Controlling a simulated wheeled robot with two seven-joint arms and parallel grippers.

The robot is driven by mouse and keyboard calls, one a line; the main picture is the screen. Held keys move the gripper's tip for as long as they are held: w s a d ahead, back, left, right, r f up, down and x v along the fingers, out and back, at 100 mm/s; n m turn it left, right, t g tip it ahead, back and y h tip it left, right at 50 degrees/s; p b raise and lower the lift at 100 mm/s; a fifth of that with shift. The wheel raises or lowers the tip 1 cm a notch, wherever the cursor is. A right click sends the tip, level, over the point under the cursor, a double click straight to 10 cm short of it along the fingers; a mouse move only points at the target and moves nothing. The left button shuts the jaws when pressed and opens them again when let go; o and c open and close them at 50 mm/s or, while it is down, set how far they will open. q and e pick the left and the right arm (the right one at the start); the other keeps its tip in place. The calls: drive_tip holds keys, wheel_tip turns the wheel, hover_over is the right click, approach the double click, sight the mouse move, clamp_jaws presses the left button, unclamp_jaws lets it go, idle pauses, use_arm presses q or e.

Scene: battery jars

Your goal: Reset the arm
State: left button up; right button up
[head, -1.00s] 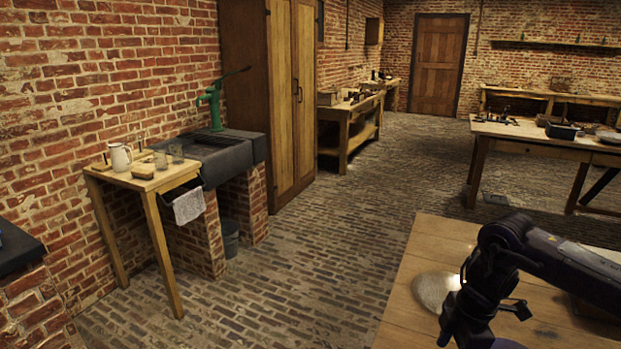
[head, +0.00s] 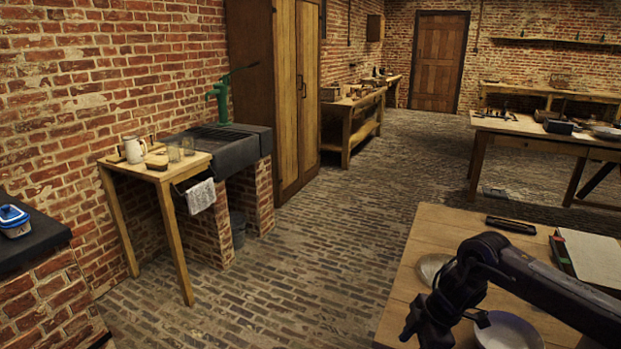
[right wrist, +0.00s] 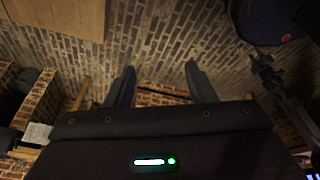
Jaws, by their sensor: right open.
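My right arm comes in from the right in the head view, bent over the near wooden table. My right gripper (head: 420,332) hangs at its end by the table's left edge. It is dark and small there. In the right wrist view the two fingers of my right gripper (right wrist: 160,70) stand well apart, with only brick floor showing between them, so it is open and empty. My left arm is not in the head view. A dark jointed arm part at the right of the right wrist view seems to be my left arm; its jaws are unclear.
The near table (head: 445,225) carries a black box (head: 511,225), a white bowl (head: 508,332), a metal dish (head: 432,268) and papers (head: 592,255). Brick floor (head: 300,280) is clear between.

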drive_tip(key=w+a+f+m+t+y, duration=0.1)
drive_tip(key=w+a+f+y, duration=0.2)
drive_tip(key=a+f, duration=0.55)
drive_tip(key=s+a+f+m+t, duration=0.1)
drive_tip(key=s+f+m+t, duration=0.15)
drive_tip(key=f, duration=0.55)
drive_tip(key=s+a+f+m+t, duration=0.1)
drive_tip(key=f+m, duration=0.2)
drive_tip(key=f, duration=0.6)
drive_tip(key=s+d+f+m+g+h, duration=0.1)
drive_tip(key=s+d+f+m+h, duration=0.2)
drive_tip(key=s+f, duration=0.8)
drive_tip(key=s+d+f+m+h, duration=0.1)
drive_tip(key=s+d+f+m, duration=0.4)
drive_tip(key=s+f, duration=0.55)
drive_tip(key=s+d+f+g+h, duration=0.1)
drive_tip(key=s+d, duration=0.1)
drive_tip(key=s, duration=0.9)
drive_tip(key=s+d+f+g+h, duration=0.1)
drive_tip(key=s+d+f+g, duration=0.1)
drive_tip(key=s, duration=1)
drive_tip(key=shift+d+f+m+h, duration=0.2)
drive_tip(key=shift+f+m+h, duration=0.1)
drive_tip(key=shift+m, duration=0.15)
